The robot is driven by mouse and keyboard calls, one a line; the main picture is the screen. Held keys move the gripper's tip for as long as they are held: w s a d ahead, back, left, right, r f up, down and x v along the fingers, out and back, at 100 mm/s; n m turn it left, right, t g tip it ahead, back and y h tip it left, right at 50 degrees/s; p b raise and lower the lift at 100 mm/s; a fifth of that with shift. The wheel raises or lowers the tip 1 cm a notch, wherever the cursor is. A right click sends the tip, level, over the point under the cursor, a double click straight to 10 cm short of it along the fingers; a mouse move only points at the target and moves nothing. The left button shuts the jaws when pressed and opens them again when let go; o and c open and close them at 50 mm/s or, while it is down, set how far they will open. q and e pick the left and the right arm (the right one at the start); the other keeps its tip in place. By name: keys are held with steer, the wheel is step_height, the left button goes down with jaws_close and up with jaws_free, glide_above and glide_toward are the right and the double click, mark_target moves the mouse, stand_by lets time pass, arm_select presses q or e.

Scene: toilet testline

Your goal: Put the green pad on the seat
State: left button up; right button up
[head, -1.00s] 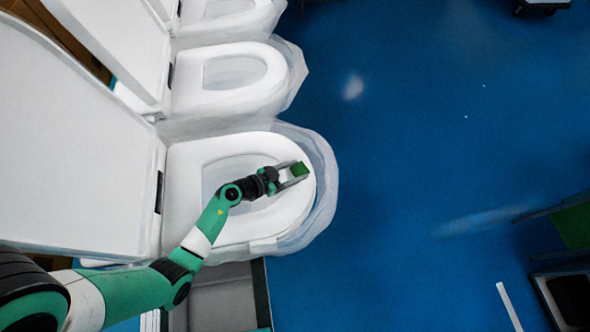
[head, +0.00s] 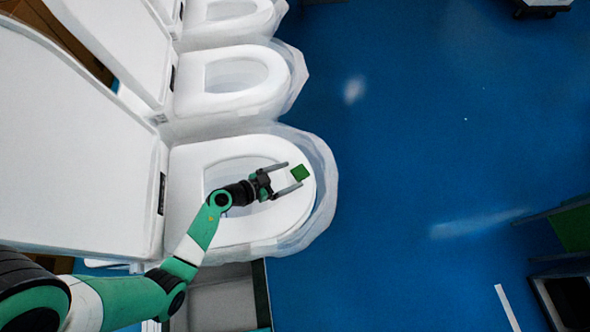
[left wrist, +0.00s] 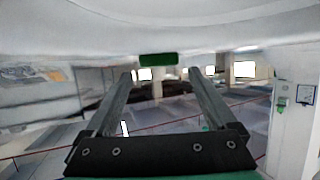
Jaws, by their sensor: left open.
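The small green pad (head: 300,173) lies on the front rim of the nearest toilet's white seat (head: 222,148) in the head view. It also shows in the left wrist view (left wrist: 158,60), beyond the fingertips against the white surface. My left gripper (head: 294,176) is open, with its two fingers spread and nothing held between them. The fingertips are just short of the pad, which appears apart from them. The right gripper is not in view.
The raised white lid (head: 75,140) stands at the left of the nearest seat. A translucent plastic wrap (head: 325,185) surrounds the bowl. Another toilet (head: 235,78) stands behind it. The blue floor (head: 430,150) to the right is largely clear.

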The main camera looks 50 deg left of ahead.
arm_select(q)
steer(key=p+v, duration=0.2)
steer(key=v, duration=0.7)
